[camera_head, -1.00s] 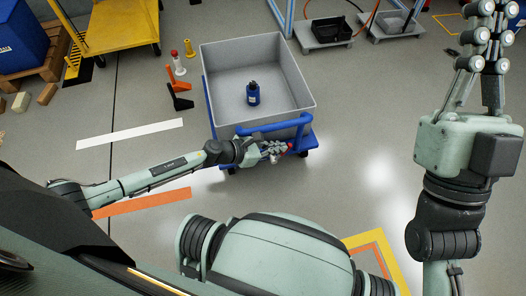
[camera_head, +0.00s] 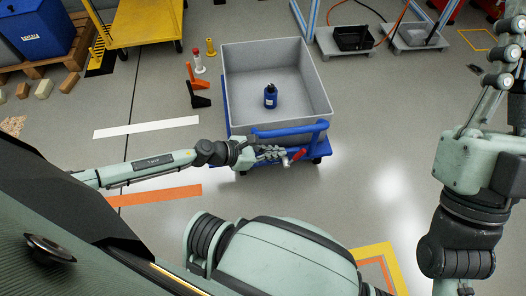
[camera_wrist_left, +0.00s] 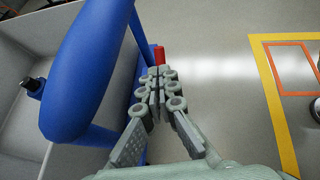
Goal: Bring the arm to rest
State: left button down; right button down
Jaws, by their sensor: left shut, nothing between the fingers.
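My left arm reaches in from the left in the head view. Its gripper (camera_head: 278,154) is at the near side of the grey cart (camera_head: 312,112), just below the blue push handle (camera_head: 290,131). The fingers are shut together and empty, as the left wrist view (camera_wrist_left: 163,90) also shows. The blue handle (camera_wrist_left: 85,60) is close beside them there; contact cannot be told. My right gripper (camera_head: 512,62) is raised at the right edge and partly cut off; its opening is unclear.
A blue bottle (camera_head: 270,96) stands in the cart. A small red piece (camera_wrist_left: 159,55) is just beyond the left fingertips. Orange and black wedges (camera_head: 200,97) are left of the cart. A yellow trolley (camera_head: 145,25) is behind them. Floor right of the cart is clear.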

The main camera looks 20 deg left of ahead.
pick_arm(q)
jog(key=v, duration=0.5)
jog(key=shift+s+a+r, duration=0.2)
jog(key=shift+d, duration=0.1)
